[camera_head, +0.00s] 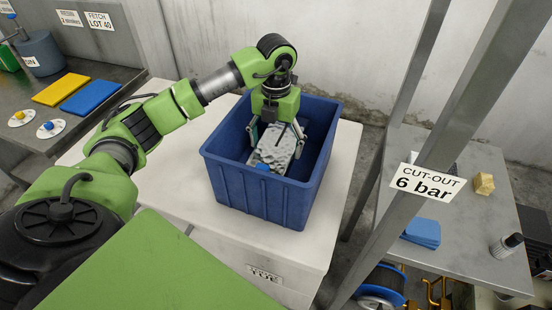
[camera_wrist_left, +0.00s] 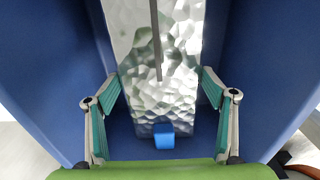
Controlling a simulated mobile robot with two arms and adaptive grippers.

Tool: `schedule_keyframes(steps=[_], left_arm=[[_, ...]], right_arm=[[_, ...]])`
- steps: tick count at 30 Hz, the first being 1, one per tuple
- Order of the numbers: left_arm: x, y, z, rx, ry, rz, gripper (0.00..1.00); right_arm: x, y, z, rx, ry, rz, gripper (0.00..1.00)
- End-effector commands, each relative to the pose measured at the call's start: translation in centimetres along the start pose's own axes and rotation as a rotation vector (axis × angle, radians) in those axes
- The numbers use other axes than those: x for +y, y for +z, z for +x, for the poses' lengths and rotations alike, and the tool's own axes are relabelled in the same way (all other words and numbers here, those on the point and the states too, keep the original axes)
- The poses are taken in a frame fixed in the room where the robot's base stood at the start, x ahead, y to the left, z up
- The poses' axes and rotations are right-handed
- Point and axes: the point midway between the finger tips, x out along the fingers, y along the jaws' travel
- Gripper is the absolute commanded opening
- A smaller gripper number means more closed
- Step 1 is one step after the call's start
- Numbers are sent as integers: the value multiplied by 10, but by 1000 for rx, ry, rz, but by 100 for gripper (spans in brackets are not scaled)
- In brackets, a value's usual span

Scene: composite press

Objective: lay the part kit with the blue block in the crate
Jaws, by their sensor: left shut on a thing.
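The part kit (camera_head: 275,152) is a silvery, crinkled flat pack with a small blue block (camera_head: 262,167) at its near end. It is inside the blue crate (camera_head: 262,195), which stands on a white-topped stand. My left gripper (camera_head: 276,137) reaches down into the crate from above and is shut on the part kit. In the left wrist view the kit (camera_wrist_left: 160,95) lies between the two fingers, with the blue block (camera_wrist_left: 164,136) at its lower end. Whether the kit touches the crate floor is hard to tell. My right gripper is not in view.
The white stand top (camera_head: 180,195) has free room left of the crate. A dark bench at left holds a yellow plate (camera_head: 61,89), a blue plate (camera_head: 89,98) and two discs with knobs. A slanted metal post with a "CUT-OUT 6 bar" sign (camera_head: 430,182) stands right of the crate.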

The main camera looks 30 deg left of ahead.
Motion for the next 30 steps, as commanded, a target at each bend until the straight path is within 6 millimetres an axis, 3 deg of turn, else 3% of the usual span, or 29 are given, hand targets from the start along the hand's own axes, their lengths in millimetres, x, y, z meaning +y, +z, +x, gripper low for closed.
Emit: schedule_keyframes(steps=[7, 15, 27, 28, 30], left_arm=[[0, 0, 26, -1, -1, 0, 42], [-1, 0, 62, 1, -1, 1, 42], [0, 1, 71, -2, -1, 1, 42], [0, 0, 72, -1, -1, 1, 78], [0, 0, 70, -1, -1, 0, 93]], right_arm=[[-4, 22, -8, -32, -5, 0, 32], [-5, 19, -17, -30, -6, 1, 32], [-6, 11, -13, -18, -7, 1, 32], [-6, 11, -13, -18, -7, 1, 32], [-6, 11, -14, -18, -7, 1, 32]])
